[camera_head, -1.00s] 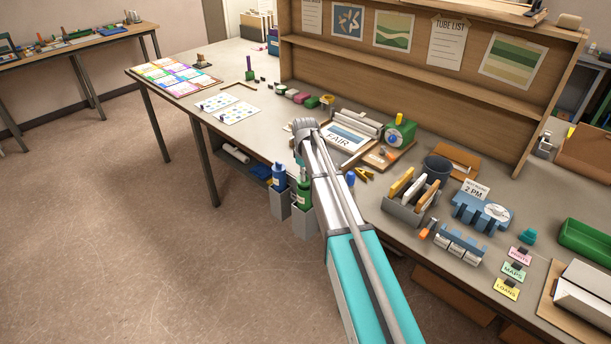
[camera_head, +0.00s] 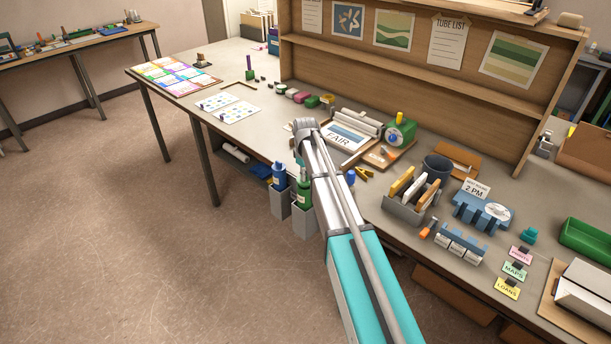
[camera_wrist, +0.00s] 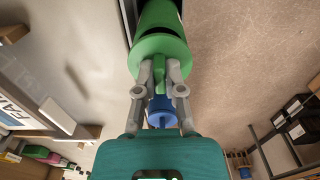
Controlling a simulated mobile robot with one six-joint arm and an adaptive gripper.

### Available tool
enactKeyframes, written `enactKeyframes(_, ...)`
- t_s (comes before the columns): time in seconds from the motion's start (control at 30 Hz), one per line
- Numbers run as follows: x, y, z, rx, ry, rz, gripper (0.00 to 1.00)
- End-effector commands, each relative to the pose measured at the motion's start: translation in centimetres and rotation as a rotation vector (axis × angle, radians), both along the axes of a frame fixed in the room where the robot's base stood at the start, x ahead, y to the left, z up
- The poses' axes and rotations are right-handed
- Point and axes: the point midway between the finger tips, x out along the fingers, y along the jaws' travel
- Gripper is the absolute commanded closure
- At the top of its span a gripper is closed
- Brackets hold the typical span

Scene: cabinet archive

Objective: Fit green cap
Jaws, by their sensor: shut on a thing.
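My gripper (camera_wrist: 159,80) is shut on the upright tab of the green cap (camera_wrist: 158,48) in the wrist view. The cap's round flange lies just beyond the fingertips. A green tube (camera_wrist: 160,17) shows beyond the flange, with a dark band between them; I cannot tell whether the cap is seated. In the head view the green tube (camera_head: 304,192) stands upright in a grey holder at the bench's front edge. My arm hides most of the gripper there.
A blue tube (camera_head: 279,177) stands in the adjoining grey holder; blue also shows behind my fingers in the wrist view (camera_wrist: 162,112). The bench holds a FAIR sign (camera_head: 345,136), a green device (camera_head: 401,132) and a file rack (camera_head: 408,207). The floor at left is clear.

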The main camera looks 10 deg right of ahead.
Motion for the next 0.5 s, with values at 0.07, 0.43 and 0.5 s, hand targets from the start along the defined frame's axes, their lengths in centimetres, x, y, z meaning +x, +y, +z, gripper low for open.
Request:
enactKeyframes(0.07, 0.0, -0.09, -0.2, 0.0, 0.0, -0.001, 1.0)
enactKeyframes(0.43, 0.0, -0.1, -0.72, 0.0, 0.0, -0.001, 1.0)
enactKeyframes(0.5, 0.0, -0.09, -0.82, 0.0, 0.0, -0.001, 1.0)
